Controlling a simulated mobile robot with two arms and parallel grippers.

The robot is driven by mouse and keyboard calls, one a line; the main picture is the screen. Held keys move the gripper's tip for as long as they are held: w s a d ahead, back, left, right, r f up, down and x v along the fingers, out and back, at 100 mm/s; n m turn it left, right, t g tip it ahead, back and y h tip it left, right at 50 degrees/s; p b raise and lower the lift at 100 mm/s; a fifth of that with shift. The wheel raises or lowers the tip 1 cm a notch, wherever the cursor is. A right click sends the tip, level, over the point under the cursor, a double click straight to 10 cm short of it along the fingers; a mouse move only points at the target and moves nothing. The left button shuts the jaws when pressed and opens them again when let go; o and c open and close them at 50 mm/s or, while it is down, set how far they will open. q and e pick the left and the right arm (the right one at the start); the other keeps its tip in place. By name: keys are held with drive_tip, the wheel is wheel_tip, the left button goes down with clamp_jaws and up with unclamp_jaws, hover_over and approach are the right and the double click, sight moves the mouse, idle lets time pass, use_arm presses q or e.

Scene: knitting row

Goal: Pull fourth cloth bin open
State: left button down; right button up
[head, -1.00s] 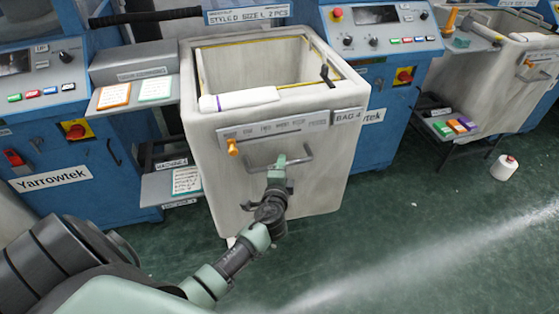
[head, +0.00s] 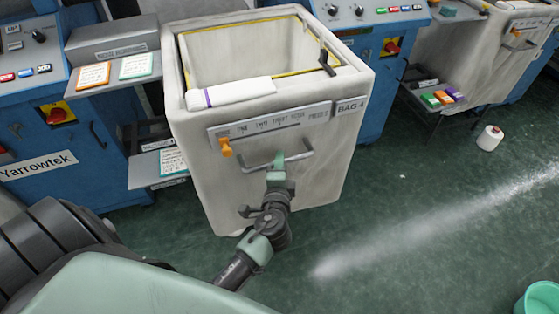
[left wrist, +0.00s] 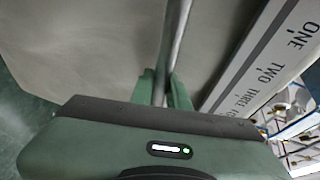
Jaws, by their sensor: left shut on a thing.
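The cloth bin (head: 260,198) marked BAG 4 is a tall off-white box with an open top, standing out in front of the blue machines. A metal bar handle (head: 299,156) is on its front, below a strip of printed words (head: 270,124). My left gripper (head: 278,166) is shut on the handle. In the left wrist view the gripper's green fingers (left wrist: 165,88) close around the bar (left wrist: 176,45), next to the word strip (left wrist: 262,65). My right gripper is not in view.
Blue machines (head: 80,130) stand behind and at both sides. A shelf with cards (head: 138,66) is left of the bin. A white bottle (head: 490,138) and a green bucket (head: 541,299) are on the floor at right. A pale streak (head: 430,225) crosses the green floor, which is otherwise mostly clear.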

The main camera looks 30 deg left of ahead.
use_arm(q)
drive_tip(key=c, duration=1.4)
unclamp_jaws()
drive_tip(key=shift+o, duration=0.2)
drive_tip(key=b+v, duration=0.1)
drive_tip(key=v, duration=0.6)
drive_tip(key=shift+s+d, duration=0.2)
drive_tip(key=shift+s, duration=0.2)
drive_tip(key=s+d+f+n+g+h+p, duration=0.1)
drive_tip(key=s+d+f+g+h, duration=0.15)
drive_tip(key=f, duration=0.75)
drive_tip(key=s+d+f+g+h, duration=0.15)
drive_tip(key=s+f, duration=0.25)
drive_tip(key=f, duration=0.5)
drive_tip(key=s+d+f+n+g+h+p, duration=0.15)
drive_tip(key=s+f, duration=0.25)
drive_tip(key=f, duration=0.6)
drive_tip(key=s+a+f+n+g, duration=0.1)
drive_tip(key=s+f+n+g, duration=0.1)
drive_tip(key=s+f, duration=0.3)
drive_tip(key=s+a+f+n+g+h, duration=0.1)
drive_tip(key=s+f, duration=0.4)
drive_tip(key=s, duration=0.8)
drive_tip(key=s+a+f+n+g, duration=0.2)
drive_tip(key=s+f+n+g, duration=0.2)
drive_tip(key=s, duration=0.5)
wheel_tip(320, 180, down, 2)
drive_tip(key=shift+s+f+g+h+p, duration=0.1)
drive_tip(key=shift+s+g+h+p, duration=0.25)
drive_tip(key=shift+p, duration=0.1)
